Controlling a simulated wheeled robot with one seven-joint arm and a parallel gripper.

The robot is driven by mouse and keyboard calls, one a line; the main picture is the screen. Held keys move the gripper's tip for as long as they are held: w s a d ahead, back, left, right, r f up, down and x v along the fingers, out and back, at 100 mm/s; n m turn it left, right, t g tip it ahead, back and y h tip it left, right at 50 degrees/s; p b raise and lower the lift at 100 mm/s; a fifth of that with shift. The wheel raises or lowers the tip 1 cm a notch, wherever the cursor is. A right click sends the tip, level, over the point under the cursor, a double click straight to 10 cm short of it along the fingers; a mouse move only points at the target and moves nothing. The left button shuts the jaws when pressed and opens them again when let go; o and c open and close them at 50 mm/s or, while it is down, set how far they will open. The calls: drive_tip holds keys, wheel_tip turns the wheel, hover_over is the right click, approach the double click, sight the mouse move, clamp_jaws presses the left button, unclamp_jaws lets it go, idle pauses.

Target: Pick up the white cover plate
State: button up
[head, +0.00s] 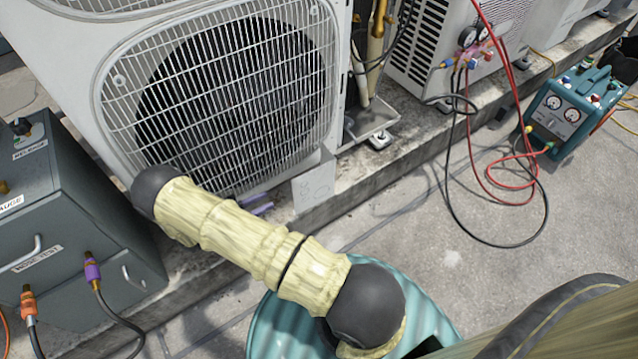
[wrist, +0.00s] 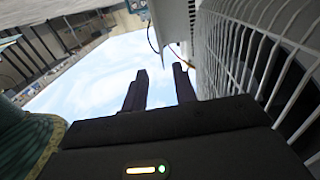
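The white cover plate (head: 314,184) stands upright in the head view, at the lower right corner of the large condenser, against the concrete ledge. My gripper is mostly hidden behind my pale sleeved arm in the head view. Two purplish tips (head: 258,205) that look like its fingers stick out there, left of the plate and apart from it. In the wrist view my gripper (wrist: 160,90) shows two dark fingers spread apart, with only sky between them. I cannot make out the plate for certain in the wrist view.
The condenser's grille (head: 235,95) is close beside my gripper and also fills the right of the wrist view (wrist: 240,50). A grey equipment case (head: 75,220) stands at left. A teal gauge unit (head: 570,110) with hoses sits at right. The concrete floor (head: 430,240) is mostly clear.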

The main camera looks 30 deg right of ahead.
drive_tip(key=b, duration=0.3)
approach(308, 179)
drive_tip(key=d+f, duration=0.1)
drive_tip(key=d, duration=0.3)
drive_tip(key=shift+d, duration=0.3)
drive_tip(key=d+b, duration=0.2)
drive_tip(key=d, duration=0.1)
drive_tip(key=d+b, duration=0.1)
drive_tip(key=d, duration=0.1)
drive_tip(key=shift+d+f, duration=0.1)
drive_tip(key=shift+f, duration=0.3)
drive_tip(key=shift+c, duration=0.5)
clamp_jaws()
